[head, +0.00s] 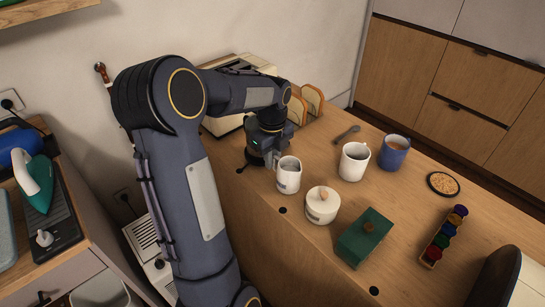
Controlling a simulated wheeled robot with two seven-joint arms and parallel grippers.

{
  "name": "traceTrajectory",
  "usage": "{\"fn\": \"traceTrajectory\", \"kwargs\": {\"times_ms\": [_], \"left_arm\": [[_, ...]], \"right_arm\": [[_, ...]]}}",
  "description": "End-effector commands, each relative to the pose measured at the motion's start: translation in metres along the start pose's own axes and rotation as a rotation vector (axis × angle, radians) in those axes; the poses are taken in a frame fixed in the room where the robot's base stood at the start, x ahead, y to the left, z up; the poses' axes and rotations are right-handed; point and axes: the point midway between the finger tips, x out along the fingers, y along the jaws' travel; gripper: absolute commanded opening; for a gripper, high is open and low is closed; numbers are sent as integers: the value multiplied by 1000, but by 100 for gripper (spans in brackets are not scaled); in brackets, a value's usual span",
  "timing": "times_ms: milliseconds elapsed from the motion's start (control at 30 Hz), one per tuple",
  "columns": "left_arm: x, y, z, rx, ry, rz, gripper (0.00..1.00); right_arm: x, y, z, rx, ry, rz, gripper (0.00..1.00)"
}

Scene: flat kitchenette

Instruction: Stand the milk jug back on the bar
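The white milk jug (289,176) with a grey patch on its side appears upright on the wooden bar (318,160), close to the bar's near left edge. My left gripper (266,158) points down just left of and behind the jug, its dark fingers right beside the jug's rim and side. Whether the fingers touch or grip the jug cannot be told, as the finger gap is not clear. My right gripper is not in view.
A lidded white pot (321,206), a green box (364,238), a white mug (353,162) and a blue mug (394,152) stand near the jug.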

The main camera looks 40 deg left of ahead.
Motion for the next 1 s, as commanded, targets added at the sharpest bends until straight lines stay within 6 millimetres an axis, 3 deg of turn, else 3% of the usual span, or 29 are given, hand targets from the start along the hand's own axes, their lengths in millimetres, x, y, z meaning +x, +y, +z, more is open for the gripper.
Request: {"fn": "traceTrajectory", "kwargs": {"times_ms": [100, 467, 1000], "left_arm": [[0, 0, 0, 0, 0, 0, 30], [-7, 0, 0, 0, -1, -2, 30], [-108, -1, 0, 1, -1, -3, 30]], "right_arm": [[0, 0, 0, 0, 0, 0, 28], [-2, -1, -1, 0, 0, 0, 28], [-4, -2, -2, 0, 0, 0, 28]]}}
